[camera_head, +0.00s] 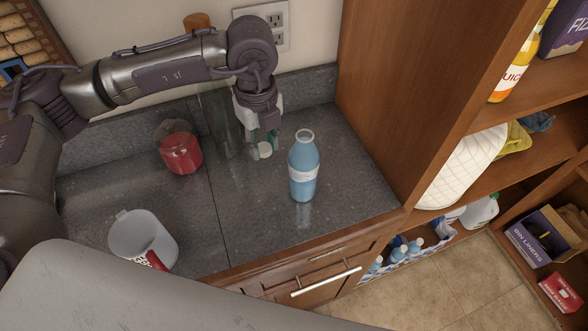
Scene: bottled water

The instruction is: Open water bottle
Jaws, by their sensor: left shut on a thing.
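A blue water bottle (303,170) with a white label stands upright on the dark stone counter (240,215). Its neck shows a pale ring at the top, with no cap seen on it. My left gripper (264,143) points down, just left of and behind the bottle, apart from it. It is shut on a small white round thing that looks like the bottle cap (265,150). My right gripper is not in view.
A red lidded jar (181,153) stands left of the gripper, and a clear glass container (219,125) is behind. A whitish container (142,238) is at the front left. A tall wooden cabinet side (405,90) bounds the counter on the right.

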